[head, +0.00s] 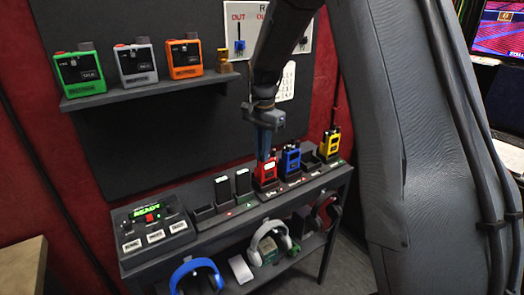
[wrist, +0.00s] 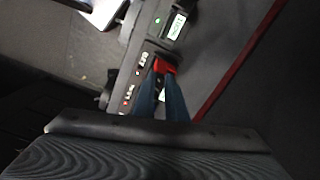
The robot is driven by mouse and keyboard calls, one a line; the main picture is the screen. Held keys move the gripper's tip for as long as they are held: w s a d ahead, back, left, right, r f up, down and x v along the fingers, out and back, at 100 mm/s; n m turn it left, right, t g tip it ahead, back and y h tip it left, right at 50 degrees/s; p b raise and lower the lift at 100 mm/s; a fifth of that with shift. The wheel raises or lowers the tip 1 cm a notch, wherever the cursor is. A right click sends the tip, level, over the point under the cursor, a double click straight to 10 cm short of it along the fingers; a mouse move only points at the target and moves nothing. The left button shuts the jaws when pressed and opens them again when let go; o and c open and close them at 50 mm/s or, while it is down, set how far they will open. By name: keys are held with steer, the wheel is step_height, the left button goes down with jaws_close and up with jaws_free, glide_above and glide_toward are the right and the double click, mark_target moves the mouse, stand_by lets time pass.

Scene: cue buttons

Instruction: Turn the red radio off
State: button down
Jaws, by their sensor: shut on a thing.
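A blue radio (head: 290,160) and a yellow radio (head: 330,146) stand close to the right. A control box (head: 152,223) with a green display is at the left. Green, grey and orange devices sit on the wall shelf (head: 150,88). Headphones (head: 197,276) lie on the lower shelf.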

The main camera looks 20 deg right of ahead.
steer(key=shift+n, duration=0.8)
steer(key=c, duration=1.8)
jaws_free()
steer(key=shift+o, duration=0.2)
steer(key=shift+r, duration=0.1)
steer(key=shift+d+r+b, duration=0.1)
steer(key=shift+r+b, duration=1.05)
steer(key=shift+r, duration=2.65)
